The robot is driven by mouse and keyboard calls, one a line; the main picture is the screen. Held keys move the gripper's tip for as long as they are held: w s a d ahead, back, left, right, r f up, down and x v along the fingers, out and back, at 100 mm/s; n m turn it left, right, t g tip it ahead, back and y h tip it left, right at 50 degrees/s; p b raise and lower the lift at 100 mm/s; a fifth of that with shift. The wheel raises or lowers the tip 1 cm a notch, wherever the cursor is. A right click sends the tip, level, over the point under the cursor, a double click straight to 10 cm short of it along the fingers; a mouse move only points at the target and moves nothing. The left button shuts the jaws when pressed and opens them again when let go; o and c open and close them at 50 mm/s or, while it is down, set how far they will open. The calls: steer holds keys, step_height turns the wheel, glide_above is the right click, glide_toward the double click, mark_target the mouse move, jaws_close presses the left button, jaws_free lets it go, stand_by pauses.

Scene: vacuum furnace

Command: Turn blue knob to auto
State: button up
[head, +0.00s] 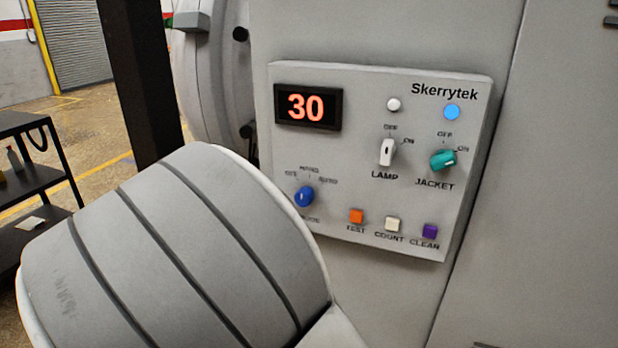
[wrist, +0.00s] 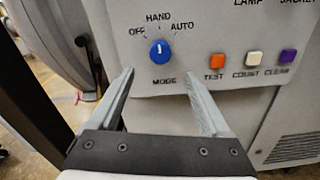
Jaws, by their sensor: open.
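The blue knob (wrist: 160,52) is on the grey control panel (wrist: 192,76), above the label MODE. Its marks read OFF at left, HAND at top and AUTO at right. In the wrist view its white pointer line points up, at HAND. The knob also shows in the head view (head: 304,197), where the labels around it are small and MODE is partly covered by my arm. My gripper (wrist: 160,78) is open and empty, with its two fingers spread to either side below the knob, apart from it. The gripper is hidden in the head view.
Right of the knob are an orange TEST button (head: 356,216), a white COUNT button (head: 392,224) and a purple CLEAN button (head: 430,231). Above are the white LAMP knob (head: 387,152), the teal JACKET knob (head: 442,160) and a display (head: 307,107) reading 30.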

steer(key=x, duration=1)
steer(key=shift+w+d+b, duration=0.15)
steer(key=shift+w+b, duration=0.15)
steer(key=shift+b, duration=0.05)
steer(key=shift+f, duration=0.1)
jaws_close()
